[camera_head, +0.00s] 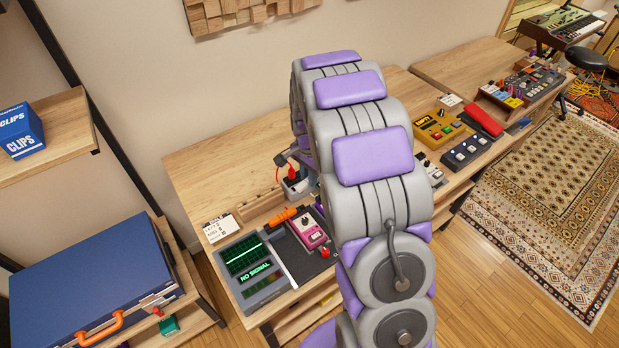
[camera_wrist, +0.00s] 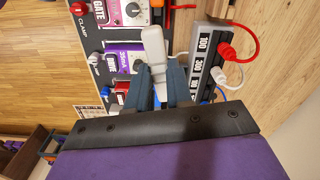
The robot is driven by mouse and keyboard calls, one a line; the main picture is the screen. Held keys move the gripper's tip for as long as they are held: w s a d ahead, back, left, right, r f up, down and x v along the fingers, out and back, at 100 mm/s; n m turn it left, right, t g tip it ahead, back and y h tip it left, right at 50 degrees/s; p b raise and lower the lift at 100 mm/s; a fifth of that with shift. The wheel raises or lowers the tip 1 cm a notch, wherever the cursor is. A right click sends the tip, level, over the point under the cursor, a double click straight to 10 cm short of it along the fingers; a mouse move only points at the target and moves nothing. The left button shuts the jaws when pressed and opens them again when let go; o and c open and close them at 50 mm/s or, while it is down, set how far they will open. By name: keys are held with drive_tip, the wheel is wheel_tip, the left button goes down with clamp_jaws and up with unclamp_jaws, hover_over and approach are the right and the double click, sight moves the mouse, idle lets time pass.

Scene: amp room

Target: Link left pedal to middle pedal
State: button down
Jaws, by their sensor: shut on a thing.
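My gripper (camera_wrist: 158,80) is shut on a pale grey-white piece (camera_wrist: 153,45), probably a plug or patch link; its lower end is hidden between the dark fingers. It is held over the right edge of the pedal row, beside the power strip.
A power strip (camera_wrist: 208,65) with red, white and blue plugs stands right of the pedals. Clamp knobs line their left side. In the head view, a NO SIGNAL screen (camera_head: 250,268) and an orange-handled tool (camera_head: 284,216) are left of the pink pedal. Other pedals (camera_head: 436,129) stand farther right.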

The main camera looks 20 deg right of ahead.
drive_tip(key=shift+s+d+f+m, duration=0.1)
drive_tip(key=shift+d+f+m, duration=0.1)
drive_tip(key=shift+d+m, duration=0.35)
drive_tip(key=shift+d+f+m, duration=0.2)
drive_tip(key=shift+d+m, duration=0.2)
drive_tip(key=shift+m, duration=0.15)
drive_tip(key=shift+a+f, duration=0.2)
drive_tip(key=shift+a, duration=0.45)
drive_tip(key=shift+a+f+b, duration=0.4)
drive_tip(key=shift+f+b, duration=0.1)
drive_tip(key=shift+f, duration=0.4)
drive_tip(key=shift+d+f+b, duration=0.2)
drive_tip(key=shift+d+f, duration=0.05)
drive_tip(key=shift+f, duration=0.5)
drive_tip(key=shift+d+f+b, duration=0.2)
drive_tip(key=shift+d+f, duration=0.1)
drive_tip(key=shift+f, duration=0.5)
drive_tip(key=shift+d+f+b, duration=0.2)
drive_tip(key=shift+d+f, duration=0.05)
drive_tip(key=shift+f, duration=0.5)
drive_tip(key=shift+a+r, duration=0.1)
drive_tip(key=shift+a, duration=0.6)
drive_tip(key=shift+d+p, duration=0.4)
